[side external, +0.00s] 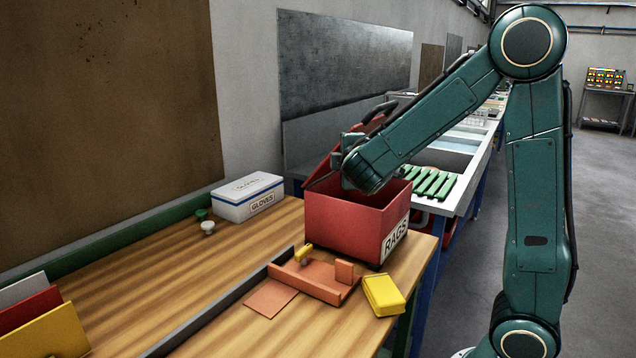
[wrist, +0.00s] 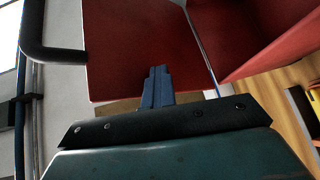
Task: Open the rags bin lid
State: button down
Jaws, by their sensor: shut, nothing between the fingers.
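The red rags bin (side external: 345,223) stands on the wooden bench with its RAGS label on the right side. Its red lid (side external: 320,172) is raised, leaning up at the back of the bin, partly hidden by my arm. In the wrist view the lid (wrist: 125,45) fills the upper left and the bin's red inside (wrist: 255,40) is at the right. A dark handle (wrist: 40,50) shows by the lid's edge. My gripper (wrist: 158,72) is shut and empty, in front of the lid's face. I cannot tell whether it touches the lid. In the side view its fingertips are hard to make out.
A white gloves box (side external: 248,197) stands left of the bin. An orange tray (side external: 315,281) and a yellow block (side external: 383,295) lie in front of it. Coloured folders (side external: 40,320) are at the lower left. The left middle of the bench is clear.

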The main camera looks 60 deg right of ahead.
jog(key=shift+w+r, duration=0.5)
jog(key=shift+r, duration=0.25)
dwell(0.5)
jog(key=shift+w+a+r, duration=0.1)
jog(key=shift+w+r, duration=0.2)
jog(key=shift+w, duration=0.3)
jog(key=shift+w+r, duration=0.25)
jog(key=shift+w, duration=0.3)
dwell(1.2)
jog(key=shift+w+r, duration=0.55)
jog(key=shift+w, duration=0.05)
dwell(0.7)
jog(key=shift+s, duration=0.15)
jog(key=s, duration=1)
jog(key=shift+f, duration=0.2)
dwell(0.9)
dwell(0.3)
